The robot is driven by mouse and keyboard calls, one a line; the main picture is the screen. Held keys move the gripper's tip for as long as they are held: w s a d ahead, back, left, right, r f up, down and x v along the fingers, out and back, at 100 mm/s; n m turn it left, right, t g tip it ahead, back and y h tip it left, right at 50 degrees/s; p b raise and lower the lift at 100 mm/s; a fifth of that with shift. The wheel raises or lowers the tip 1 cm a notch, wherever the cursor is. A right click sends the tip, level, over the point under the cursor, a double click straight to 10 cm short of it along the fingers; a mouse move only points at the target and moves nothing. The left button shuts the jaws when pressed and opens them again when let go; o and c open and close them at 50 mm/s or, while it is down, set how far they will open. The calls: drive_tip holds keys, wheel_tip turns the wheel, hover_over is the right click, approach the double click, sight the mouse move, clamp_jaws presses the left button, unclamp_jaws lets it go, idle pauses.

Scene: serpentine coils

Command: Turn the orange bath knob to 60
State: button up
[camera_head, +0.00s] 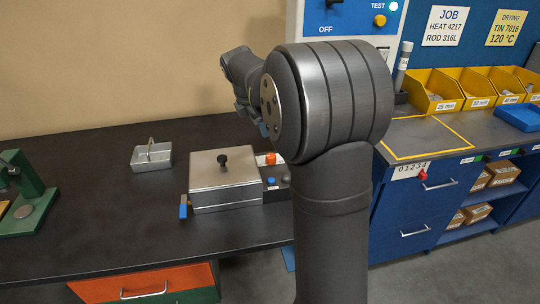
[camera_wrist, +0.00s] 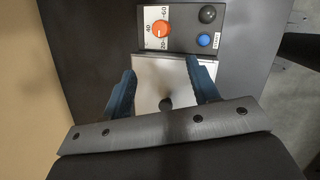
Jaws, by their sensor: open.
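The orange bath knob (camera_wrist: 160,29) is round and sits on a dark panel with dial marks 20, 40 and 60. Its pointer setting is too small to read surely. The knob lies beyond the fingertips, untouched. My fingers are mostly hidden behind my arm in the head view.
A blue button (camera_wrist: 204,40) and a dark round part (camera_wrist: 207,14) sit right of the knob. The lid has a black handle (camera_head: 223,160). A small metal basket (camera_head: 152,157) stands left on the dark bench. A green device (camera_head: 28,195) is at far left.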

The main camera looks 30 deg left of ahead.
drive_tip(key=w+f+n, duration=0.2)
drive_tip(key=f, duration=0.3)
drive_tip(key=w+f+n, duration=0.2)
drive_tip(key=f, duration=0.4)
drive_tip(key=w+f+n, duration=0.2)
drive_tip(key=f, duration=0.3)
drive_tip(key=shift+w+a+f, duration=0.25)
drive_tip(key=shift+w, duration=0.1)
drive_tip(key=c, duration=1)
